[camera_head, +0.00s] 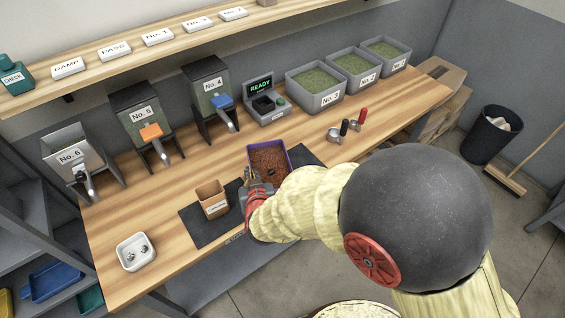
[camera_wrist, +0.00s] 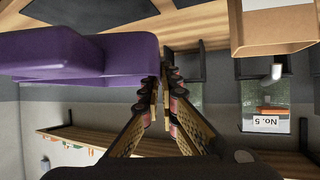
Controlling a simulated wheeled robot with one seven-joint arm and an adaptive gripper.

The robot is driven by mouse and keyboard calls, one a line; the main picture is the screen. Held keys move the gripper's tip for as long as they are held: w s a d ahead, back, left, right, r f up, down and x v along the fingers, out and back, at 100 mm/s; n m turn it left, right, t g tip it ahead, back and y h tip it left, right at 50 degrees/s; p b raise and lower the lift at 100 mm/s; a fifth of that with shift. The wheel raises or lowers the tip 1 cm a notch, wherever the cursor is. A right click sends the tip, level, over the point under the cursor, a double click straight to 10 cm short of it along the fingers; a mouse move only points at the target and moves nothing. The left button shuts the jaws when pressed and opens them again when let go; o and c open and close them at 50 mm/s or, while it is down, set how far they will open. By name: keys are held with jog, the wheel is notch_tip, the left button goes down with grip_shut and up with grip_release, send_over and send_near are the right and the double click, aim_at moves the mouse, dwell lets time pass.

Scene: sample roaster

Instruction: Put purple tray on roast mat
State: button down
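The purple tray (camera_head: 287,160), full of brown beans, is near the middle of the table in the head view. It fills the left of the wrist view (camera_wrist: 70,55). My gripper (camera_head: 251,180) is at the tray's near left corner, its fingers (camera_wrist: 166,75) closed on the edge of the tray wall. The tray looks raised above the table. A dark mat (camera_head: 308,156) shows behind and right of the tray, partly hidden by the tray and my arm. Another dark mat (camera_head: 205,232) lies to the left. I cannot read which one is the roast mat.
A brown carton (camera_head: 213,200) stands on the left mat, close to my gripper; it also shows in the wrist view (camera_wrist: 275,28). A white dish (camera_head: 136,251) is at front left. Dispensers (camera_head: 146,125), a READY device (camera_head: 265,101) and green-filled bins (camera_head: 315,90) line the back.

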aim_at(267, 164)
jog(key=w+d+f, duration=0.1)
jog(key=w, duration=0.1)
jog(key=w+d+f+b, duration=0.1)
jog(key=w, duration=0.2)
jog(key=w+d+f+b, duration=0.1)
jog(key=w+d+f, duration=0.1)
jog(key=shift+w+d, duration=0.1)
jog(key=shift+w, duration=0.25)
jog(key=w+f, duration=0.1)
jog(key=w+d+f+b, duration=0.1)
jog(key=f, duration=0.1)
jog(key=w+f, duration=0.1)
jog(key=shift+w+d+f+b, duration=0.2)
jog(key=shift+d+f+b, duration=0.1)
jog(key=shift+d+b, duration=0.05)
jog(key=shift+w+d+f, duration=0.1)
jog(key=shift+w+f, duration=0.05)
jog(key=shift+f, duration=0.15)
jog(key=shift+w+d+f+b, duration=0.15)
jog(key=shift+f+b, duration=0.2)
jog(key=shift+f, duration=0.55)
jog(key=shift+w+a+f+b, duration=0.1)
jog(key=shift+f+b, duration=0.25)
jog(key=shift+f, duration=0.5)
jog(key=shift+f, duration=0.2)
jog(key=c, duration=2.1)
grip_release()
jog(key=shift+o, duration=0.3)
